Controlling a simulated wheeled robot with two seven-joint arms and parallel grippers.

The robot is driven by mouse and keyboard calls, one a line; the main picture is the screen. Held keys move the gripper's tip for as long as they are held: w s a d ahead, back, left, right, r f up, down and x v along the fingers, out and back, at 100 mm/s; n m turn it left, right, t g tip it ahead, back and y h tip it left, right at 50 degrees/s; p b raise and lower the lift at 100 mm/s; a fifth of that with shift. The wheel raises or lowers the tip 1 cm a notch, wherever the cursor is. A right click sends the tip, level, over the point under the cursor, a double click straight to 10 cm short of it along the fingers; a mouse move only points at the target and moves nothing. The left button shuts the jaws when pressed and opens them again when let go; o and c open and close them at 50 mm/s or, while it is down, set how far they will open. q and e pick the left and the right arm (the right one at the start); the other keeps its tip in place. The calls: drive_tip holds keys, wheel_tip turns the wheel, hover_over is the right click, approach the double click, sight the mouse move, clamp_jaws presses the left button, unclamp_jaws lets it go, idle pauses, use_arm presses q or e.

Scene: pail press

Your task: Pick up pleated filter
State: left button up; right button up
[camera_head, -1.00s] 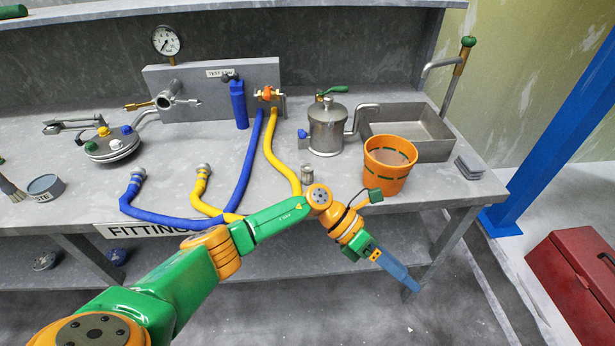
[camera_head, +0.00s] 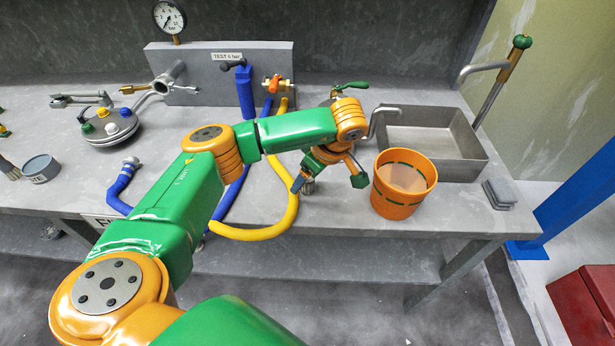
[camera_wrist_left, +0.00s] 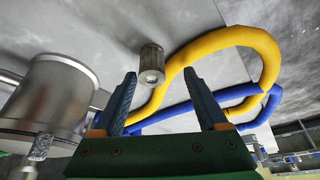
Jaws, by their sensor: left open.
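The pleated filter (camera_head: 309,187) is a small grey upright cylinder on the bench, left of the orange pail. In the head view it is partly hidden behind my left gripper (camera_head: 298,184). In the left wrist view the filter (camera_wrist_left: 151,62) shows beyond the fingertips, between their lines. My left gripper (camera_wrist_left: 160,82) is open there, with blue fingers apart and nothing between them. I cannot tell whether a finger touches the filter. My right gripper is not in view.
The orange pail (camera_head: 403,184) stands right of the gripper. A metal canister (camera_wrist_left: 52,98) is close by in the wrist view. A yellow hose (camera_head: 265,232) and a blue hose (camera_head: 232,194) lie to the left. A metal sink (camera_head: 430,136) and grey plates (camera_head: 499,194) are at the right.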

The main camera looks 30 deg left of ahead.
use_arm(q)
drive_tip(key=shift+w+a+f, duration=0.15)
drive_tip(key=shift+f, duration=0.3)
drive_tip(key=shift+w+a+f, duration=0.15)
drive_tip(key=shift+f, duration=0.25)
drive_tip(key=shift+w+f, duration=0.2)
drive_tip(key=shift+w, duration=0.2)
drive_tip(key=shift+c, duration=0.4)
drive_tip(key=shift+s+r, duration=0.15)
drive_tip(key=shift+s, duration=0.15)
drive_tip(key=c, duration=1.1)
drive_tip(key=shift+w, duration=0.1)
clamp_jaws()
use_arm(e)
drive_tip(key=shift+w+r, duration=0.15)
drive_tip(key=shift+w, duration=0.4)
use_arm(q)
drive_tip(key=shift+w, duration=0.1)
